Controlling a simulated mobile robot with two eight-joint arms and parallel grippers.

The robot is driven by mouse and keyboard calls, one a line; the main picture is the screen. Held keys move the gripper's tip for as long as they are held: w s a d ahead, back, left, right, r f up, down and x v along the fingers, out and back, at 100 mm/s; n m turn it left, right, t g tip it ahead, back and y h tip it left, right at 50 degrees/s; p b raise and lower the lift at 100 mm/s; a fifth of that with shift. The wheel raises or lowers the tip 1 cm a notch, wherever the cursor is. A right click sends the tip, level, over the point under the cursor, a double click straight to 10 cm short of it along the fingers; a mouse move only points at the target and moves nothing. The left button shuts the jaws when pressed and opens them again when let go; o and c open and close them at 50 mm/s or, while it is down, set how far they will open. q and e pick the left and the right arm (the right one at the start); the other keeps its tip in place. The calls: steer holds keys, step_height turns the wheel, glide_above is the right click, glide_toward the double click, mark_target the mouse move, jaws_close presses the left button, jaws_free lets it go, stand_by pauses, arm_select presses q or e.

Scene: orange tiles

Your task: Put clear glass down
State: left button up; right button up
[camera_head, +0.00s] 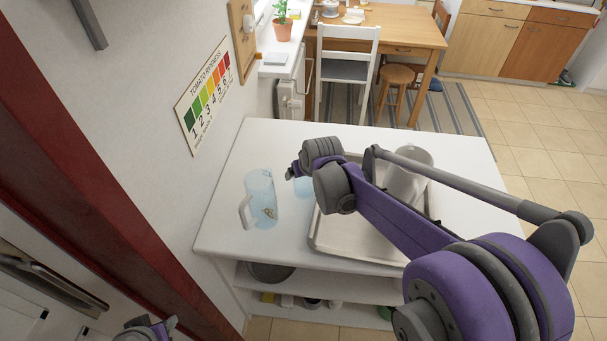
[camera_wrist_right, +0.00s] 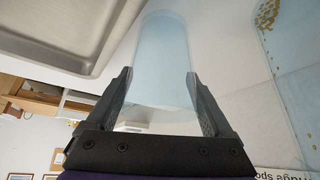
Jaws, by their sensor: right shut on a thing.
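My right gripper (camera_head: 296,172) is over the white counter, between a clear bluish pitcher and a metal tray. In the wrist view my right gripper (camera_wrist_right: 160,100) is shut on the clear glass (camera_wrist_right: 163,55), a pale blue see-through tumbler, with one finger on each side. In the head view only a bluish bit of the glass (camera_head: 304,188) shows behind the gripper. I cannot tell whether its base touches the counter (camera_head: 240,165). Part of my left arm's end (camera_head: 150,329) shows at the bottom left edge; its fingers are not clear.
The pitcher (camera_head: 262,200), handle to the left, stands close left of the glass; it also shows in the wrist view (camera_wrist_right: 292,45). The metal tray (camera_head: 340,247) holds a grey metal container (camera_head: 408,170) to the right. Counter behind the pitcher is clear. A wall borders the left.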

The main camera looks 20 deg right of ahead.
steer(key=shift+f, duration=0.35)
steer(key=shift+f, duration=0.15)
steer(key=o, duration=1.3)
